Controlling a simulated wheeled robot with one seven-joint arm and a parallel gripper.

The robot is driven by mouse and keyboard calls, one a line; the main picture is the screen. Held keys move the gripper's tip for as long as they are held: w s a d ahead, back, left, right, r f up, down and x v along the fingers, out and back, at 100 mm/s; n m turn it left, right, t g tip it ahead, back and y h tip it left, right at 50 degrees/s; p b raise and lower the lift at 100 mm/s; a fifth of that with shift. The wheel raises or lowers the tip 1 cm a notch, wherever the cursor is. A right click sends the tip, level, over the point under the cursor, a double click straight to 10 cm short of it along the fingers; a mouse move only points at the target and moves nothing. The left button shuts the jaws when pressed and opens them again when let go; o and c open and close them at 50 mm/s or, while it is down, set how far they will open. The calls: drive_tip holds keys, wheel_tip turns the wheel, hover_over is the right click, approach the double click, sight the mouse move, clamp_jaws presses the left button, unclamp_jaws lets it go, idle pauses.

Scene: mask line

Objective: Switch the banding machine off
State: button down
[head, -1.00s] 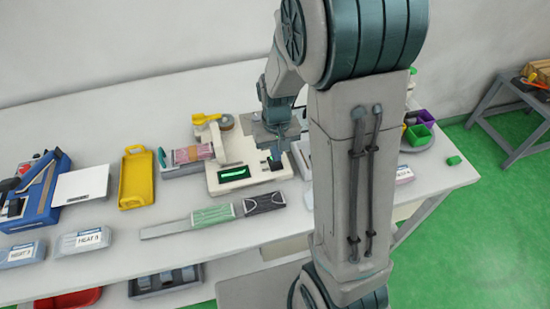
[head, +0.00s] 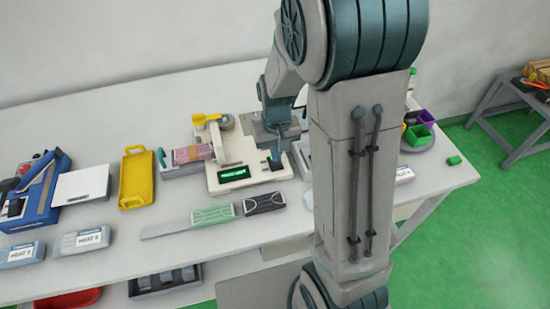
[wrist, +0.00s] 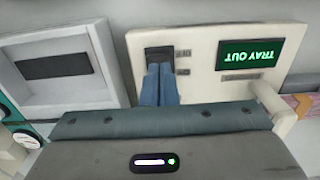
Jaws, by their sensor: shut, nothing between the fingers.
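The banding machine (head: 215,180) is a cream-white unit on the table, with a lit green display (head: 234,174). In the wrist view the display (wrist: 247,55) reads "TRAY OUT", upside down. A black rocker switch (wrist: 158,53) sits in the machine's panel beside the display, with small labels next to it. My gripper (wrist: 160,68) is shut and empty, its blue fingertips side by side at the switch's near edge. I cannot tell whether they touch it. In the head view my gripper (head: 276,157) is over the machine's right part, and the switch is largely hidden.
Pink banded packs (head: 192,154) lie left of the machine, and a yellow tray (head: 137,178) further left. Green and dark packs (head: 264,203) lie in front. A grey-white box with a dark slot (wrist: 56,66) stands close beside the machine.

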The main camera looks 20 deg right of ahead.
drive_tip(key=shift+f+b, duration=0.85)
drive_tip(key=shift+f, duration=0.2)
idle(0.5)
drive_tip(key=shift+r, duration=0.15)
drive_tip(key=shift+r+p, duration=2.65)
drive_tip(key=shift+r, duration=0.8)
drive_tip(key=s+r+t, duration=0.3)
drive_tip(key=s+r, duration=1)
drive_tip(key=s, duration=0.1)
drive_tip(key=shift+s+r, duration=0.25)
drive_tip(key=shift+r, duration=0.05)
